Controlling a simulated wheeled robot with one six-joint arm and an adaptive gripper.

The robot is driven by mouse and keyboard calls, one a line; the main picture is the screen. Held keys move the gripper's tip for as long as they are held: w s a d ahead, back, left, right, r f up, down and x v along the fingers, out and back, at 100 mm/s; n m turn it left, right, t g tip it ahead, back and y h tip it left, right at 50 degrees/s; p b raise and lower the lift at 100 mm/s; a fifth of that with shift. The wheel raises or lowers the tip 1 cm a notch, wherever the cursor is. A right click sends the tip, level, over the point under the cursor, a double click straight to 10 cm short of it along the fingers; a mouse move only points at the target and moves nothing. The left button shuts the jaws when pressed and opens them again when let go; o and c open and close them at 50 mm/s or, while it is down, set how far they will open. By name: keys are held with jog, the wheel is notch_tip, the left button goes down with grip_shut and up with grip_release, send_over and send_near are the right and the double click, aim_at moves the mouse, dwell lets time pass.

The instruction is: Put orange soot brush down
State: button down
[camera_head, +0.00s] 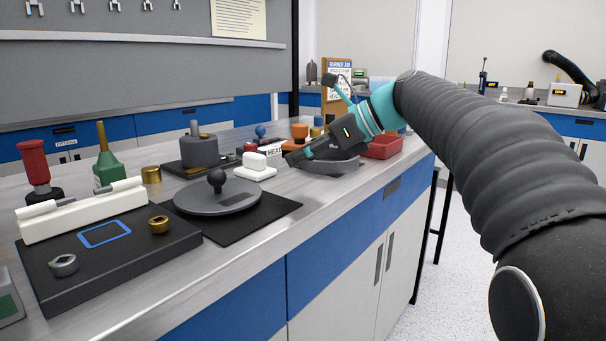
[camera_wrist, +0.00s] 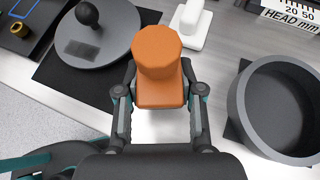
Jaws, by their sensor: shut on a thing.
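The orange soot brush (camera_wrist: 158,58) is between the two fingers of my gripper (camera_wrist: 158,100) in the wrist view, with its faceted knob toward the camera. My gripper is shut on its block-like lower part. In the head view my gripper (camera_head: 293,157) is over the counter, between the white block and the grey round dish. An orange piece (camera_head: 299,132) shows just above my gripper there; I cannot tell if it is the brush. The brush's underside is hidden, and I cannot tell if it touches the counter.
The grey dish (camera_wrist: 240,98) is close on the right. A round grey plate with a black knob (camera_wrist: 85,52) lies on a dark mat at left. A white block (camera_wrist: 190,25) and a HEAD sign (camera_wrist: 290,20) stand beyond. A red tray (camera_head: 384,146) is farther right.

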aim_at(303, 189)
jog(key=shift+f+b, duration=0.45)
jog(key=shift+f, duration=1.4)
jog(key=shift+f, duration=0.6)
jog(key=c, duration=0.7)
grip_release()
jog(key=shift+r, duration=0.1)
jog(key=shift+r, duration=0.25)
jog(key=v, duration=0.6)
jog(key=p+v, duration=0.1)
jog(key=v, duration=0.5)
jog(key=shift+r+p, duration=0.3)
